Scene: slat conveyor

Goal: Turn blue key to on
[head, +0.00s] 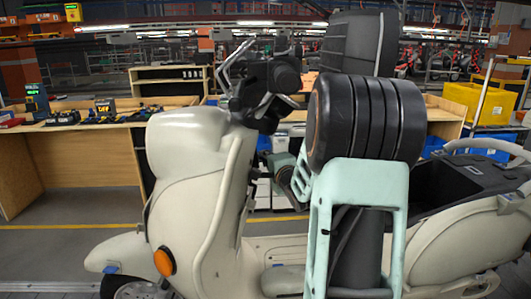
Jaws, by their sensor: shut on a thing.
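A cream scooter (200,190) stands across the view, with its front to the left and its black handlebar area (265,85) at the top. My arm comes up from the bottom right. Its mint and black wrist reaches behind the scooter's front shield. My gripper (257,175) shows only as a small dark shape at the inner side of the shield, below the handlebar. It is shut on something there. The blue key itself cannot be made out; the gripper and wrist cover that spot, so its turn position cannot be seen.
A wooden workbench (90,120) with tools stands behind at left. A yellow bin (478,103) is behind at right. The scooter's open seat compartment (450,185) lies right of my arm. Floor with a yellow line shows at left.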

